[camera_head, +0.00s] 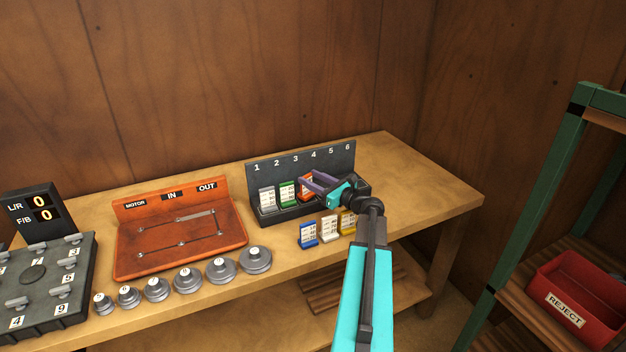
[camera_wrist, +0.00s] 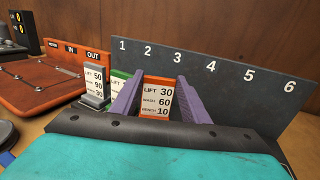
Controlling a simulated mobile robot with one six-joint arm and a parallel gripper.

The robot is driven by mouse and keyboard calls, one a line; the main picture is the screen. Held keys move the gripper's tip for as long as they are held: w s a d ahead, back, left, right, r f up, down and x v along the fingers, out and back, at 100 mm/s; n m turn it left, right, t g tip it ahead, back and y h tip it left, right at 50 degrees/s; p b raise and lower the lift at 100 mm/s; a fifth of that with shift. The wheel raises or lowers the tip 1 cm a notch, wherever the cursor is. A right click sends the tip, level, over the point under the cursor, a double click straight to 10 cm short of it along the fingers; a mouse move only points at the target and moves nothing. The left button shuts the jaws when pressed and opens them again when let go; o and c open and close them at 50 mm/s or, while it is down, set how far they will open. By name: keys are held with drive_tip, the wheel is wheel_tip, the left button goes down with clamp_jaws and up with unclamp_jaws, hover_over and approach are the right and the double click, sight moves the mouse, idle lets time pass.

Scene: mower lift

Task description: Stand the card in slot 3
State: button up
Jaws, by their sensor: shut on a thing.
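The dark card rack (camera_head: 335,158) has a back board numbered 1 to 6. My gripper (camera_head: 310,180) is shut on an orange card (camera_wrist: 157,98) reading LIFT 30, WASH 60 and a third line with 10. The purple fingers flank this card, which is upright before the board near number 3. It also shows in the head view (camera_head: 304,185). Its lower edge is hidden, so I cannot tell whether it rests in the slot. A grey card (camera_head: 267,199) stands in slot 1 and a green card (camera_head: 287,193) in slot 2.
Blue (camera_head: 307,236), white (camera_head: 329,229) and yellow (camera_head: 347,222) cards stand on the bench in front of the rack. An orange tray (camera_head: 180,244) and several grey weights (camera_head: 220,270) lie left. A red REJECT bin (camera_head: 570,309) sits on the right shelf.

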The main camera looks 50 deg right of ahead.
drive_tip(key=shift+f+b, duration=0.4)
drive_tip(key=shift+f, duration=0.2)
idle(0.6)
drive_tip(key=o, duration=1.5)
drive_tip(key=shift+o, duration=0.2)
drive_tip(key=shift+r, duration=0.15)
drive_tip(key=s+a+r+b, duration=0.1)
drive_tip(key=s+a+r, duration=0.3)
drive_tip(key=s+a, duration=0.3)
drive_tip(key=shift+s+a+r+b, duration=0.15)
drive_tip(key=shift+s+r+b, duration=0.2)
drive_tip(key=shift+s, duration=0.35)
drive_tip(key=s+a+p, duration=0.1)
drive_tip(key=p, duration=0.6)
drive_tip(key=shift+s+a+r, duration=0.1)
drive_tip(key=shift+s+a, duration=0.15)
drive_tip(key=shift+s, duration=0.05)
drive_tip(key=s+a+p, duration=0.1)
drive_tip(key=p, duration=0.5)
drive_tip(key=shift+s+a+p, duration=0.3)
drive_tip(key=shift+s+p, duration=0.1)
